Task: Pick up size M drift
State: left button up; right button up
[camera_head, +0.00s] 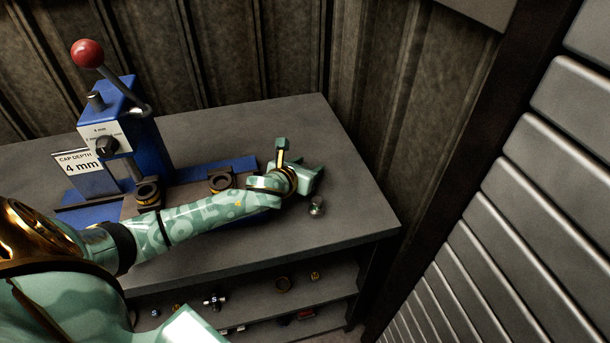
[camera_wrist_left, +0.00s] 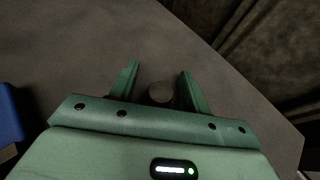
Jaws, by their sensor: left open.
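A small round metallic piece (camera_head: 317,208) stands on the grey bench top near its right front edge; I cannot read a size mark on it, so I cannot tell if it is the size M drift. My left gripper (camera_head: 300,163) is just left of and behind it in the head view. In the left wrist view the gripper (camera_wrist_left: 160,70) is open, and a round grey top (camera_wrist_left: 160,92) shows between its two fingers, with no clear contact. My right gripper is not in view.
A blue press (camera_head: 130,125) with a red ball lever and a "4 mm" sign stands at the left of the bench (camera_head: 290,115). A dark ring holder (camera_head: 221,181) sits on its blue base. Several small parts lie on the shelf below. The bench's right side is mostly clear.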

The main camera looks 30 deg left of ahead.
pick_arm(q)
jog(key=shift+r, duration=0.15)
jog(key=shift+c, duration=0.6)
grip_shut()
